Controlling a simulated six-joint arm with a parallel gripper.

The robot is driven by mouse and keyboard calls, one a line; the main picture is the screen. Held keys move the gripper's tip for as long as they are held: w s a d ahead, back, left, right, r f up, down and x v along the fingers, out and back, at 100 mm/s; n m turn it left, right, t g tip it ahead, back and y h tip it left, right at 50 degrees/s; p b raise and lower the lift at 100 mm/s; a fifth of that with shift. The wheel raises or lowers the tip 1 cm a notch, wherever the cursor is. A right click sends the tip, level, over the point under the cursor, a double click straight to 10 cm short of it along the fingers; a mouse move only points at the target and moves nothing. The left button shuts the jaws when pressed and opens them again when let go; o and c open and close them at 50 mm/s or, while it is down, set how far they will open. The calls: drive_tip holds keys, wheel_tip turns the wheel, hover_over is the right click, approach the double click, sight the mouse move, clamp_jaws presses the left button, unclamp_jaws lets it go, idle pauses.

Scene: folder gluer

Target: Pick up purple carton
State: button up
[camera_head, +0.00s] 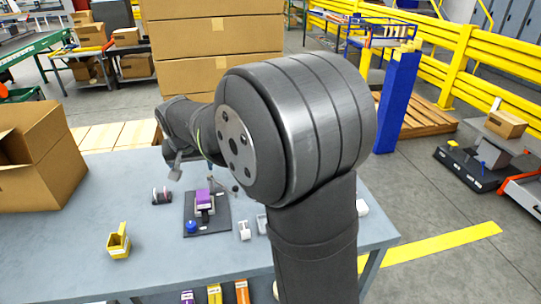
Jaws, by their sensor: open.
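A small purple carton (205,196) sits on a dark fixture plate (216,222) on the grey-blue table. Its lower part is against a pale block, and I cannot tell how it is held. My gripper (177,168) shows small and dark beyond the carton, a little to its left in the picture, partly covered by my own arm. It is open, apart from the carton, with nothing seen in it. A thin lever stands just behind the carton, and a blue knob (191,227) is on the plate's front left.
A large open cardboard box (40,155) stands on the table's left. A yellow holder (119,243), a dark roll-like item (161,196) and small white items (245,230) lie near the plate. My arm covers the table's right part.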

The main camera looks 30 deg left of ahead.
drive_tip(key=m+g, duration=0.6)
drive_tip(key=m, duration=1.2)
approach(203, 195)
drive_tip(key=x, duration=0.5)
drive_tip(key=shift+s+a+f, duration=0.1)
drive_tip(key=shift+a+f, duration=0.1)
drive_tip(key=shift+a, duration=0.15)
drive_tip(key=shift+d+x, duration=0.15)
drive_tip(key=shift+x, duration=1.15)
drive_tip(key=shift+d+x, duration=0.15)
drive_tip(key=shift+x, duration=1.15)
drive_tip(key=c, duration=1)
drive_tip(key=shift+c, duration=0.2)
